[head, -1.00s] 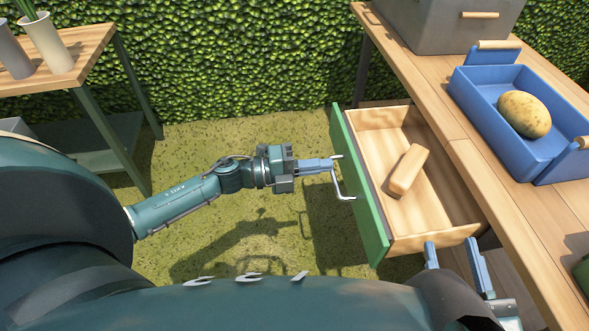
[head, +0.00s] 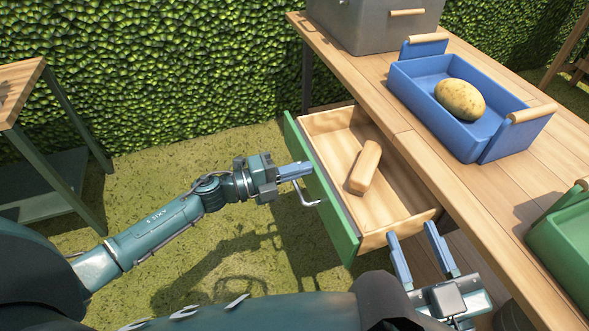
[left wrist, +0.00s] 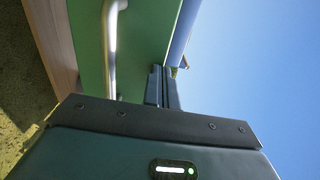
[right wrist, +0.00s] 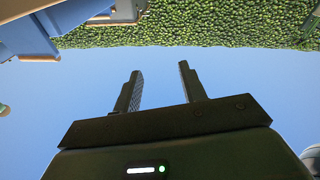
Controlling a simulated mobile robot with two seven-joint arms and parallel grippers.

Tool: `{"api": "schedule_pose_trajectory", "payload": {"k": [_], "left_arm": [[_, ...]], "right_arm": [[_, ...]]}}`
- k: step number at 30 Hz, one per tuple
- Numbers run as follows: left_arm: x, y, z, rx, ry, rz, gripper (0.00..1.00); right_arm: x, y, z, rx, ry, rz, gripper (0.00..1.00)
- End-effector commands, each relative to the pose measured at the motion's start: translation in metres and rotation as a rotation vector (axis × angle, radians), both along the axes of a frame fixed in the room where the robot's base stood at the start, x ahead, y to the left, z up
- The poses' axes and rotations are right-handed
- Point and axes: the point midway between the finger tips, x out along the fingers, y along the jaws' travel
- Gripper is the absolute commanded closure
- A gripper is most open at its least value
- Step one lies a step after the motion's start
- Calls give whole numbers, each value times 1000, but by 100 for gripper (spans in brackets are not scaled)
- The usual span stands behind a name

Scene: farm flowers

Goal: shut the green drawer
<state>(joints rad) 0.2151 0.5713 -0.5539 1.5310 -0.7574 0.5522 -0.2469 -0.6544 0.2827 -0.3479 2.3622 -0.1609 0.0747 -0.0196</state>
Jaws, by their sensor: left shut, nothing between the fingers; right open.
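The green drawer (head: 325,195) stands well open from the wooden table. Its green front with a silver handle (head: 306,196) faces my left arm. A tan block (head: 365,168) lies inside. My left gripper (head: 308,168) is shut and empty, with its fingertips at the drawer front just above the handle. In the left wrist view the shut fingers (left wrist: 163,72) overlap the green front (left wrist: 143,40), beside the handle (left wrist: 111,45); I cannot tell if they touch. My right gripper (head: 411,230) is open and empty by the drawer's near side. It also shows open in the right wrist view (right wrist: 158,75).
On the table (head: 400,128) stand a blue tray (head: 415,95) with a potato (head: 460,99), a grey box (head: 365,28) at the back and a green container (head: 565,245) at the right. Another table (head: 20,85) stands at left. Grassy floor lies left of the drawer; a hedge stands behind.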

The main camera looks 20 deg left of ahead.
Motion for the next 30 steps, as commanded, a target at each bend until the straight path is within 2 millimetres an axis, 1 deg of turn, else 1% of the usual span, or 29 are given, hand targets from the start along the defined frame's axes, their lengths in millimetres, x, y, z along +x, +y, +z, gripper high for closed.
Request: {"api": "schedule_pose_trajectory", "payload": {"k": [8,12,18,24,30], "left_arm": [[35,-52,1,-2,-3,-2,100],[53,-79,1,-2,-3,-3,100],[73,-109,0,-1,-2,-1,100],[86,-127,0,0,-1,0,100],[90,-133,0,1,-1,0,100]], "right_arm": [[9,-13,-1,-4,-1,-1,58],[9,-14,-5,0,4,-1,58],[8,-13,-10,19,17,2,58],[8,-11,-3,36,6,8,58],[9,-10,-3,42,4,13,58]]}}
